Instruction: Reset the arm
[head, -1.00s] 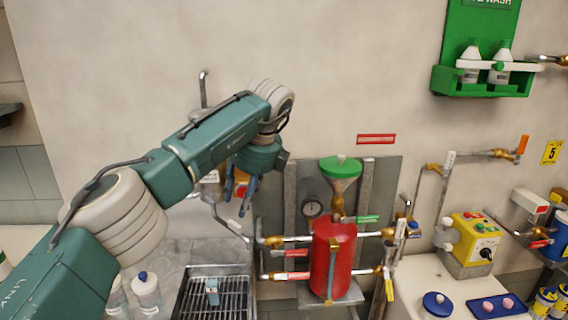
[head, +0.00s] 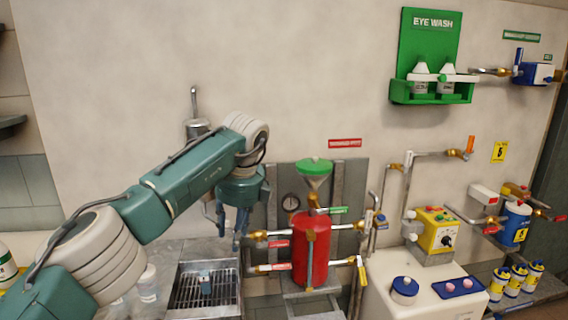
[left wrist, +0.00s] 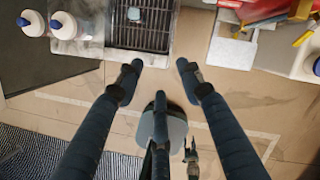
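My left arm comes in from the left in the head view. Its gripper (head: 240,240) hangs fingers down in front of the wall, left of the red tank (head: 311,252) and above the steel drain tray (head: 236,291). In the left wrist view the dark fingers (left wrist: 160,78) are spread apart with nothing between them. They point toward the floor area below the tray (left wrist: 112,38). My right gripper cannot be made out in either view.
Pipes with brass fittings and a green funnel (head: 315,168) surround the tank. White bottles (left wrist: 68,25) stand beside the tray. A yellow control box (head: 436,238) and a white counter (head: 385,290) are at right. A green eye wash station (head: 430,92) hangs above.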

